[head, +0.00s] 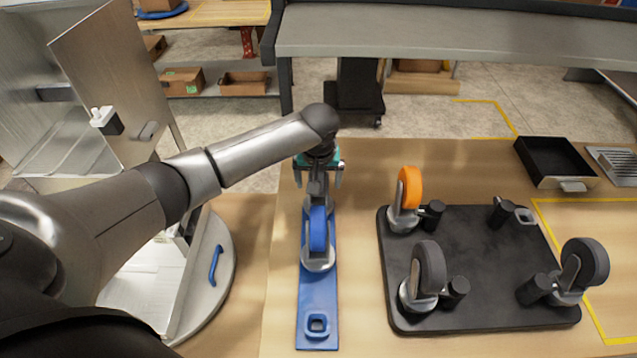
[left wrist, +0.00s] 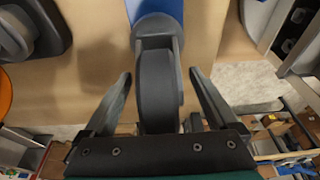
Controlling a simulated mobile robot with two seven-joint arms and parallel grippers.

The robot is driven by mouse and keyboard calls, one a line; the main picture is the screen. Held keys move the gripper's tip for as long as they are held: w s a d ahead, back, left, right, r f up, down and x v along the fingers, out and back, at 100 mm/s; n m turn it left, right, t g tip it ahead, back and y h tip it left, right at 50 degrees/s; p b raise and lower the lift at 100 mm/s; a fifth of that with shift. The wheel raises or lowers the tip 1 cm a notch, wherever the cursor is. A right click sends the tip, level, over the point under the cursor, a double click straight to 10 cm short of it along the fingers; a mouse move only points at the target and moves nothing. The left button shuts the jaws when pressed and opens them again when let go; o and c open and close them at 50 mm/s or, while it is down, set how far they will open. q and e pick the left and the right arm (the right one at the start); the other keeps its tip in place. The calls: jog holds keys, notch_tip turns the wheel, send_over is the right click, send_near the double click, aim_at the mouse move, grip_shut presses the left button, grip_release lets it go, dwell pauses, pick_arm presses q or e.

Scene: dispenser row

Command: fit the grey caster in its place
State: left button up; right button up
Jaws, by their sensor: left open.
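My left gripper (head: 318,178) is open at the far end of the blue strip (head: 312,290). In the left wrist view its fingers (left wrist: 159,76) stand on either side of the wheel of a grey caster (left wrist: 157,95), with gaps to both. In the head view this caster (head: 309,204) is mostly hidden behind a blue caster (head: 318,230) and the gripper. My right gripper is not in view.
The black plate carries an orange caster (head: 410,188) and two dark-wheeled casters (head: 431,267), (head: 586,262), each beside a post. A black tray (head: 552,160) is at the back right. An open metal cabinet (head: 105,75) stands left. Table between strip and plate is clear.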

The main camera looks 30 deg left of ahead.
pick_arm(q)
jog(key=shift+w+f, duration=0.15)
jog(key=shift+f, duration=0.3)
grip_shut()
dwell(0.6)
jog(key=shift+r, duration=0.1)
